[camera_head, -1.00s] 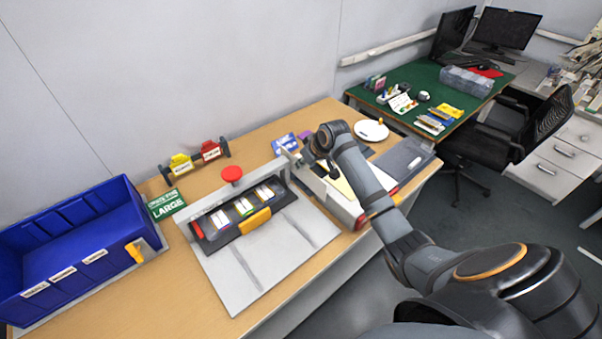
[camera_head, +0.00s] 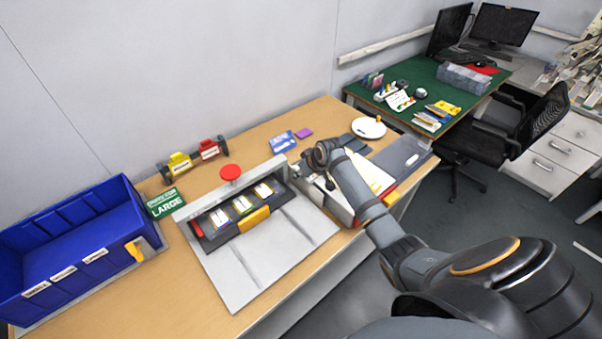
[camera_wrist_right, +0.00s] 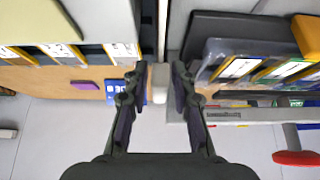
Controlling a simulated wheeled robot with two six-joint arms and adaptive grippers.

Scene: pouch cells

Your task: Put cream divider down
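The cream divider (camera_head: 377,180) lies flat on the pale tray (camera_head: 340,205) right of the cell fixture, partly hidden by my right arm. A cream sheet, likely the same divider, shows at the top left of the wrist view (camera_wrist_right: 35,20). My right gripper (camera_head: 316,163) is over the left side of that tray, left of the divider and apart from it. In the wrist view my right gripper (camera_wrist_right: 160,85) has its fingers apart, with no divider between them. My left gripper is not in view.
The cell fixture (camera_head: 245,265) with a red knob (camera_head: 231,172) stands left of my right gripper. A blue bin (camera_head: 70,235) is at the far left. A blue card (camera_head: 283,142), purple block (camera_head: 304,132) and white round dish (camera_head: 369,128) lie behind.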

